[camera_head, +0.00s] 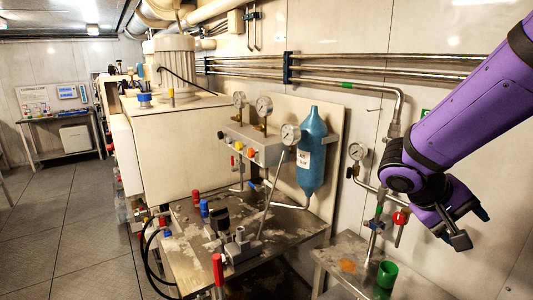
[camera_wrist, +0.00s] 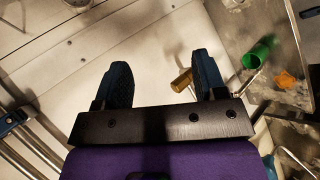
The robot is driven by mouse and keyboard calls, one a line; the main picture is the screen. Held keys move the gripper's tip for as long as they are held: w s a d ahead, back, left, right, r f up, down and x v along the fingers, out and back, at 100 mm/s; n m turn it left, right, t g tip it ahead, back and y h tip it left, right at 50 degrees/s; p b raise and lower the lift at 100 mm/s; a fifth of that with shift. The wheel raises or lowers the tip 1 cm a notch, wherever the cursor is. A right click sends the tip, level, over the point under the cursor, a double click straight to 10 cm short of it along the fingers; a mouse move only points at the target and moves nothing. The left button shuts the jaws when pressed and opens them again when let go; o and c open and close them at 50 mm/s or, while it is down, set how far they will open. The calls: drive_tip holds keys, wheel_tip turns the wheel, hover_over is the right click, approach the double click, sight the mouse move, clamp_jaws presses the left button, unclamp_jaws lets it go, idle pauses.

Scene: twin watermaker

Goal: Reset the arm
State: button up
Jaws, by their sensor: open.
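My purple arm reaches in from the upper right in the head view. My gripper (camera_head: 468,226) hangs in the air beside the wall, to the right of the wall pipes and above the small metal table. In the wrist view, the two dark fingers of my gripper (camera_wrist: 162,82) stand wide apart with nothing between them that they touch. The gripper is open and empty. In the head view its fingers are partly hidden by the wrist.
A green cup (camera_head: 386,275) stands on the small metal table (camera_head: 345,262) below my gripper. A pressure gauge (camera_head: 357,151) and a red-handled valve (camera_head: 400,218) are close to my arm's left. A blue tank (camera_head: 311,150) stands further left. The floor (camera_head: 75,225) at left is clear.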

drive_tip(key=s+a+r+n+t+y, duration=0.1)
drive_tip(key=s+a+r+t+y, duration=0.5)
drive_tip(key=s+r+y, duration=0.4)
drive_tip(key=shift+s+a, duration=0.25)
drive_tip(key=shift+s, duration=0.45)
